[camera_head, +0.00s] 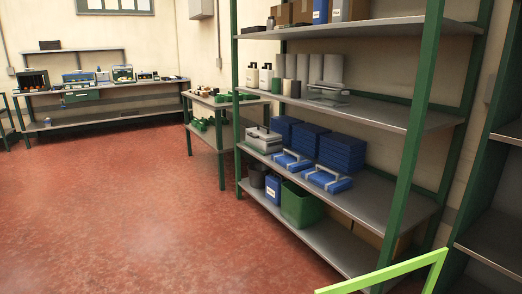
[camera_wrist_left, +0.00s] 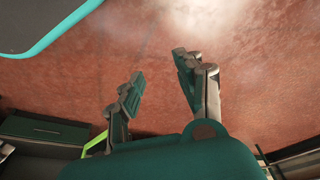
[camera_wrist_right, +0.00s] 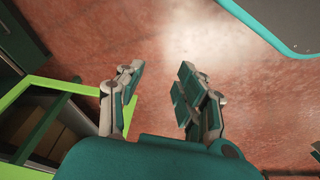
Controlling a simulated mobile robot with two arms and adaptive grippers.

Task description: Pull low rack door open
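A lime-green frame (camera_head: 440,257), which looks like the low rack door, shows at the bottom right of the head view, partly cut off. In the right wrist view a lime-green frame (camera_wrist_right: 62,80) stands at the left, beside the right gripper's fingers. I cannot tell whether they touch. My right gripper (camera_wrist_right: 160,85) is open with nothing between its fingers. My left gripper (camera_wrist_left: 160,85) is open and empty above the red floor. A small lime-green strip (camera_wrist_left: 95,143) shows at the lower left of the left wrist view. Neither gripper shows in the head view.
A tall green-posted shelf (camera_head: 395,115) with blue cases, bins and boxes stands at centre right. A dark rack (camera_head: 490,235) is at the right edge. A side table (camera_head: 225,103) and a workbench (camera_head: 120,90) stand farther back. The red floor (camera_head: 140,215) at left is clear.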

